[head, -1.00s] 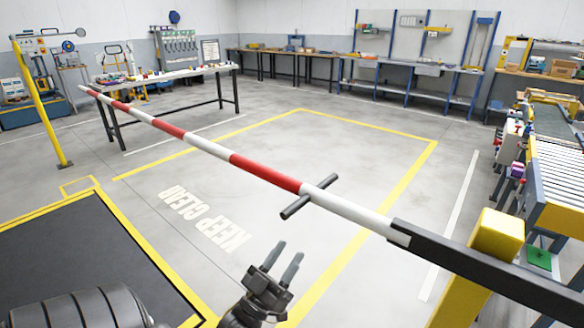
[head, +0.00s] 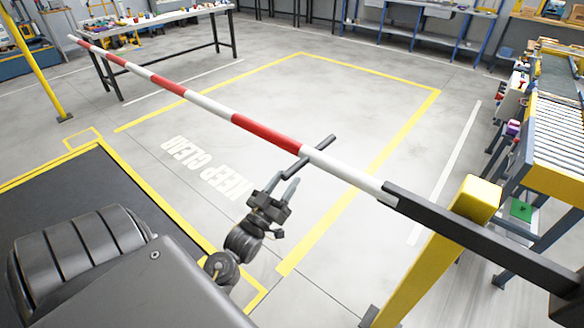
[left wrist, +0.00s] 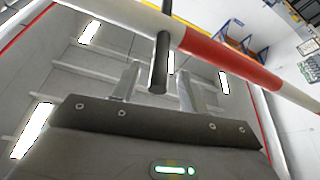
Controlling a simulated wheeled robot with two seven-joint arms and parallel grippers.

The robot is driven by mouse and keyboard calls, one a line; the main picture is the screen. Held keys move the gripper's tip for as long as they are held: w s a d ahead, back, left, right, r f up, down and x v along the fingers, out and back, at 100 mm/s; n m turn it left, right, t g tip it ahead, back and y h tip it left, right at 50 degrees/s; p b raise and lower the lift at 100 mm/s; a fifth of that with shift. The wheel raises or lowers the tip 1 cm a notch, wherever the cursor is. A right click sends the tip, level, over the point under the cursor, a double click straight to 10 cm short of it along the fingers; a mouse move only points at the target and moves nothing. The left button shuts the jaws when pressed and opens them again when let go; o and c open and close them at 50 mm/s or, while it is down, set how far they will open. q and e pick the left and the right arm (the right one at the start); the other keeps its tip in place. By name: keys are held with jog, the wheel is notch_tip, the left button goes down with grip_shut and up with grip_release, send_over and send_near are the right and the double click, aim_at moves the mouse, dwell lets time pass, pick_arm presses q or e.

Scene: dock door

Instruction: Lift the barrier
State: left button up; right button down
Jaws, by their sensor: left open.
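The barrier is a long red-and-white striped pole (head: 268,137) running across the head view, with a black section (head: 450,226) at its right end beside a yellow post (head: 425,262). A short dark handle bar (head: 319,147) crosses the pole. My left gripper (head: 282,185) is open at the near end of this handle. In the left wrist view, the handle (left wrist: 160,62) appears between the two parted fingers, with the pole (left wrist: 215,48) just beyond. I cannot tell whether either finger touches it. My right gripper is not in view.
A yellow-outlined floor area marked KEEP CLEAR (head: 185,167) lies open beneath the pole. A dark mat (head: 60,215) is at the left. A roller conveyor (head: 558,140) stands at the right, a worktable (head: 160,25) at the back left, and a yellow post (head: 35,70) at the far left.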

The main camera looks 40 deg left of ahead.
aim_at(292, 172)
pick_arm(q)
jog(key=shift+p+x, duration=0.35)
jog(key=shift+x, duration=1.55)
grip_shut()
